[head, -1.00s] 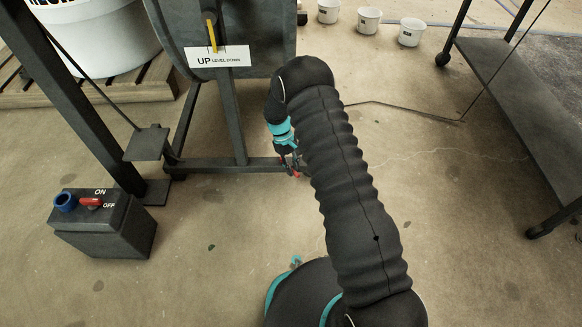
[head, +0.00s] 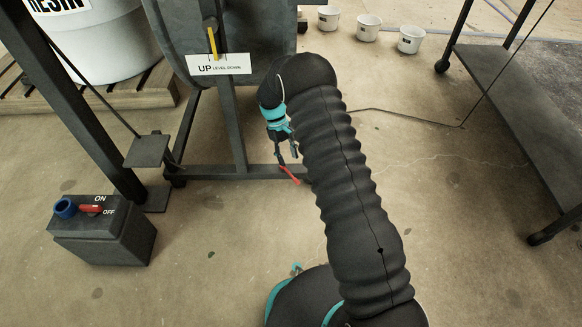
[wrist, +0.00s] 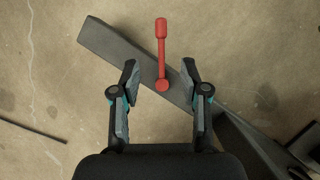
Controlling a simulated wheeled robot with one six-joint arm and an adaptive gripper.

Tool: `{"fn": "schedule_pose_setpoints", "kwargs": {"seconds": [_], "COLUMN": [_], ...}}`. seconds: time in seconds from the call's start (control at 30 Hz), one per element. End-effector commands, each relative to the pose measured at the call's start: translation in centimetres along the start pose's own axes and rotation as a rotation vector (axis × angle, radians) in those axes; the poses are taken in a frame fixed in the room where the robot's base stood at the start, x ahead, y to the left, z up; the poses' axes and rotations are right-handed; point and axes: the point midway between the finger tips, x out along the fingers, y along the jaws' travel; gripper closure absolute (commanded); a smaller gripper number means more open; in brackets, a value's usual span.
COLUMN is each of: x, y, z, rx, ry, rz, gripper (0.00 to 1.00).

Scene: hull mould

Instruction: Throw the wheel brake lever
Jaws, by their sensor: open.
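The brake lever (wrist: 161,45) is a red bar with a thicker end, on a round red pivot at a dark beam of the stand. It points up in the wrist view, and part of it shows in the head view (head: 289,174). My gripper (wrist: 160,70) is open, with one finger on each side of the lever's lower part. Gaps show between the fingers and the lever, and the gripper holds nothing. In the head view my gripper (head: 286,155) is just above the lever, and my arm hides some of the beam.
A dark box with an ON/OFF switch (head: 102,240) stands at lower left. The stand's frame (head: 215,172) has an UP/LEVEL/DOWN sign (head: 219,64). A dark cart (head: 510,110) is at right, and white buckets (head: 368,28) are behind. The floor between is mostly clear.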

Motion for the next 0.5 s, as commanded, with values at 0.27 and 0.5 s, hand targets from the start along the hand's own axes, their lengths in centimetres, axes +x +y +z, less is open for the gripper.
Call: {"fn": "schedule_pose_setpoints", "kwargs": {"seconds": [0.27, 0.5], "x": [-3.6, -4.2], "y": [0.0, 0.0], "z": [-0.1, 0.0], "rx": [-0.001, -0.001], "ry": [0.001, -0.001], "rz": [0.0, 0.0], "gripper": [0.55, 0.55]}}
